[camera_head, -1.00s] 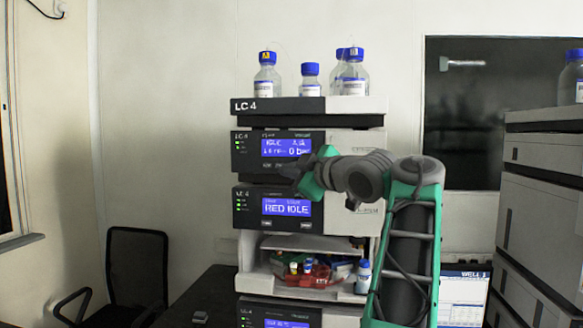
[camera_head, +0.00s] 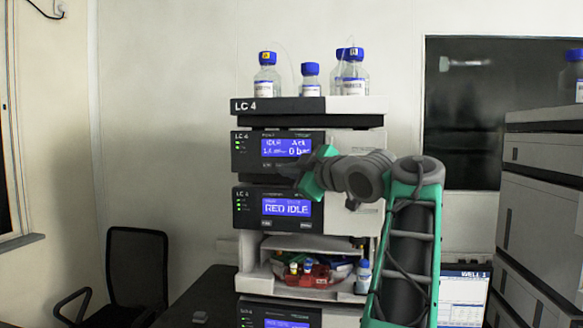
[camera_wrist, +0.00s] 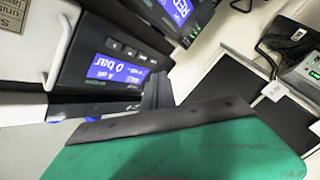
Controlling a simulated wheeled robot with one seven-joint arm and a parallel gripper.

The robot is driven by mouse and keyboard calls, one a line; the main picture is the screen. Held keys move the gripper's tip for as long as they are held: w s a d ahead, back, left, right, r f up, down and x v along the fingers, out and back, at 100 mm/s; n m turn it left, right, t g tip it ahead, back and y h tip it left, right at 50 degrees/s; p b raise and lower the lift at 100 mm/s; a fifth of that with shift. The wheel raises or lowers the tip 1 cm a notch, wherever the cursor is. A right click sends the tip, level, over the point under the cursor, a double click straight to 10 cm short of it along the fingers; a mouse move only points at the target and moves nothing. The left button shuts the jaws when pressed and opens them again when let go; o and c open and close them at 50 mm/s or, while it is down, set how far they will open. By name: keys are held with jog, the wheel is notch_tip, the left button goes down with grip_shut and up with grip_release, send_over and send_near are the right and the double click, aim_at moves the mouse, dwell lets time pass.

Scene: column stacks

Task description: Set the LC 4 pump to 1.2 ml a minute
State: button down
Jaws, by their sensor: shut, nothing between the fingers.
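The LC 4 stack's pump module (camera_head: 247,152) is the upper dark-fronted unit, with a lit blue display (camera_head: 286,146). It reads IDLE and 0 bar; the flow figure starts with 1, but its decimal is too blurred to read. In the wrist view this display (camera_wrist: 120,69) is rotated, with a row of small buttons (camera_wrist: 128,51) along its panel. My gripper (camera_head: 290,169) is shut and empty at the lower right of the pump panel. Its dark fingers (camera_wrist: 156,92) show close to the panel in the wrist view; I cannot tell whether they touch it.
Below is a module (camera_head: 245,210) reading RED IDLE, then an open bay with a red tray (camera_head: 310,278). Several blue-capped bottles (camera_head: 311,80) stand on top. Another stack (camera_head: 540,200) is at the right and a black chair (camera_head: 136,270) at the left.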

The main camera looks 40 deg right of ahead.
jog(key=s+a+f+t+b, duration=0.1)
jog(key=a+f+b, duration=0.45)
jog(key=b, duration=0.35)
notch_tip(320, 180, up, 5)
jog(key=s+d+m+t+h+p, duration=0.1)
jog(key=d+m+t, duration=0.15)
jog(key=m, duration=0.25)
jog(key=w+d+p, duration=0.5)
jog(key=d+p, duration=0.1)
jog(key=d, duration=0.1)
jog(key=shift+t, duration=0.35)
jog(key=shift+w+p, duration=0.1)
jog(key=shift+p, duration=0.2)
dwell(1.0)
